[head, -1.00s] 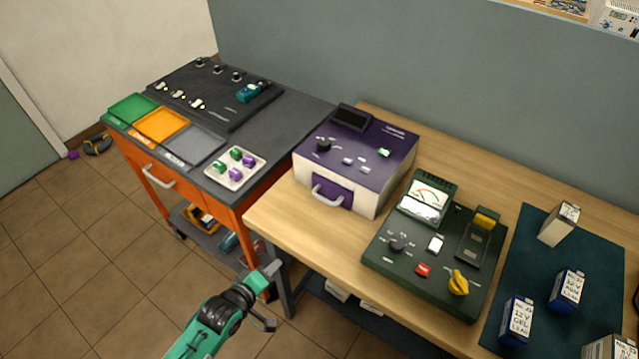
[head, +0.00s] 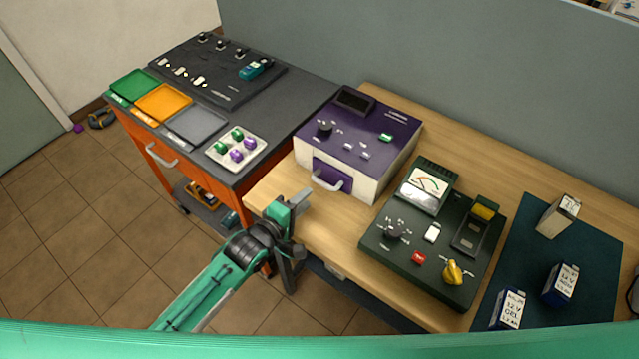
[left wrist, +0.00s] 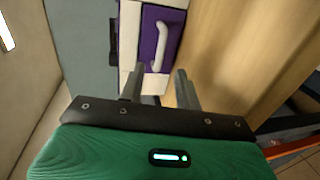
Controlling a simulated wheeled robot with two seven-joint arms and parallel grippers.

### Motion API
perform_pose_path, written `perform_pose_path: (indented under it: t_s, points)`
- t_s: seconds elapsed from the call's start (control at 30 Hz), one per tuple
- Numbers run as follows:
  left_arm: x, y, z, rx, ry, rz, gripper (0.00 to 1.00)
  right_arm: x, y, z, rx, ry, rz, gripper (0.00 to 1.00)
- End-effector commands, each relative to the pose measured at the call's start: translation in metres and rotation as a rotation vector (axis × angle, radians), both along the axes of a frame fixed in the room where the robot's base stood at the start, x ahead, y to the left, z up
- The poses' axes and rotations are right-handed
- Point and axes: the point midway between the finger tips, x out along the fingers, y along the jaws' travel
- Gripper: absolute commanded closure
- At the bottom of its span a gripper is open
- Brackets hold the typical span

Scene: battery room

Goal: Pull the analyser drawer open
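The analyser (head: 357,142) is a purple and white box on the wooden bench in the head view. Its purple drawer (head: 334,173) sits flush in the front face, with a white bar handle (head: 326,184). In the left wrist view the drawer (left wrist: 150,40) and its handle (left wrist: 161,46) are ahead of the fingers. My left gripper (head: 302,205) is in front of and below the drawer; in the wrist view its two fingers (left wrist: 160,88) stand apart with nothing between them, short of the handle. My right gripper is not in view.
The green tester (head: 433,238) stands right of the analyser, near the bench's front edge. A dark mat (head: 545,262) with several batteries lies further right. An orange cart (head: 225,186) with trays is at left. Floor in front of the cart is clear.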

Motion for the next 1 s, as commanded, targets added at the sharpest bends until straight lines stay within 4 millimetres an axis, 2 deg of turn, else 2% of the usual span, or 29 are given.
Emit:
perform_pose_path:
  t_s: [0.2, 0.4, 0.83, 0.87, 1.0]
  points:
    - [0.032, -0.024, -0.007, 0.002, 0.000, 0.000, 0.67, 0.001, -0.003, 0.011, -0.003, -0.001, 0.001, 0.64]
    - [0.050, -0.037, -0.013, 0.002, 0.000, 0.000, 0.67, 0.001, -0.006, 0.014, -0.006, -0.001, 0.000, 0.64]
    - [0.057, -0.042, -0.016, 0.001, 0.000, 0.000, 0.67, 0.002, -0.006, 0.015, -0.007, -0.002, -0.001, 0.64]
    - [0.057, -0.042, -0.016, 0.001, 0.000, 0.000, 0.69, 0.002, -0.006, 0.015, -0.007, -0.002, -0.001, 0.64]
    - [0.057, -0.042, -0.016, 0.001, 0.000, 0.000, 0.96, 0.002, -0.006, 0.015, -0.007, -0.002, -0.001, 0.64]
